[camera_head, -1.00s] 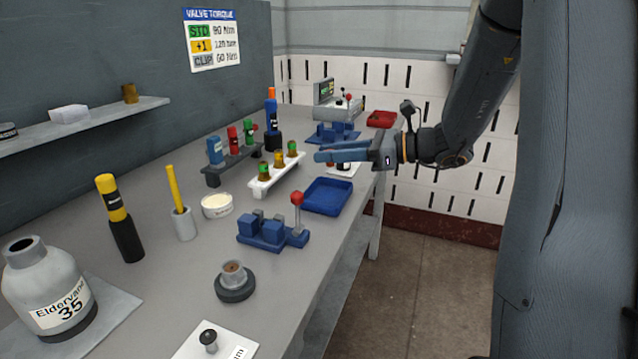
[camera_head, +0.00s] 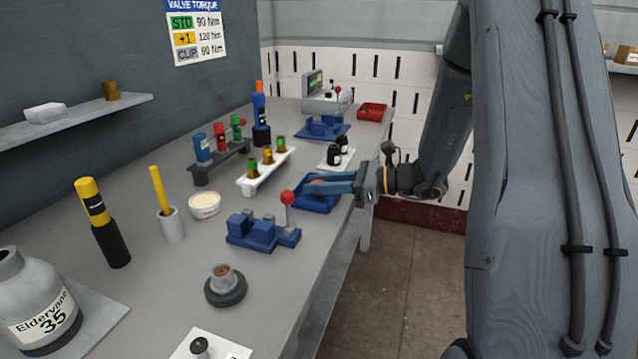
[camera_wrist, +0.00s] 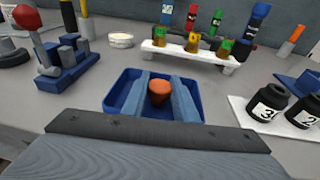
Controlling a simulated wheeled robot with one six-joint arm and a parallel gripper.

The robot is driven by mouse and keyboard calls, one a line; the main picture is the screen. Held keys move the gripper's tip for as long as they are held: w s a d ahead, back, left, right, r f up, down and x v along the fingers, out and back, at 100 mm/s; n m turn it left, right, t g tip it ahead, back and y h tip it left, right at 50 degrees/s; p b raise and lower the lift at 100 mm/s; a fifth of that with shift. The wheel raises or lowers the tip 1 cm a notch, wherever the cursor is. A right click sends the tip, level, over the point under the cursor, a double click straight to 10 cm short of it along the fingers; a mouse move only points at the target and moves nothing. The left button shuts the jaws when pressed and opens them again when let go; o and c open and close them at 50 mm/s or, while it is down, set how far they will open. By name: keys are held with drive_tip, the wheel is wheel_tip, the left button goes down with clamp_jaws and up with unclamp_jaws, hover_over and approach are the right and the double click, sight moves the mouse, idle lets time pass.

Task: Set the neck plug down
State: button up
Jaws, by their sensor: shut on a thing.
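The neck plug (camera_wrist: 159,91) is a small orange-brown, rounded piece held between the two blue fingers of my gripper (camera_wrist: 161,84). A little of the plug's orange top (camera_head: 318,182) shows in the head view. My gripper (camera_head: 316,185) reaches in from the right, low over the blue tray (camera_head: 304,206). The tray (camera_wrist: 118,86) lies below the plug and fingers in the wrist view. The plug's underside is hidden, so I cannot tell whether it touches the tray floor.
A blue vise-like fixture with a red-knobbed lever (camera_head: 262,232) stands nearer. A white rack (camera_head: 266,170) with several plugs stands behind the tray. Two black bottles (camera_head: 336,153) on a white plate stand beyond it. A red tray (camera_head: 372,111) lies at the far end.

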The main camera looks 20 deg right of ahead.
drive_tip(key=shift+f, duration=0.15)
drive_tip(key=o, duration=1)
drive_tip(key=shift+o, duration=0.2)
drive_tip(key=shift+r, duration=0.25)
drive_tip(key=b+v, duration=0.1)
drive_tip(key=v, duration=1.1)
drive_tip(key=shift+f, duration=0.1)
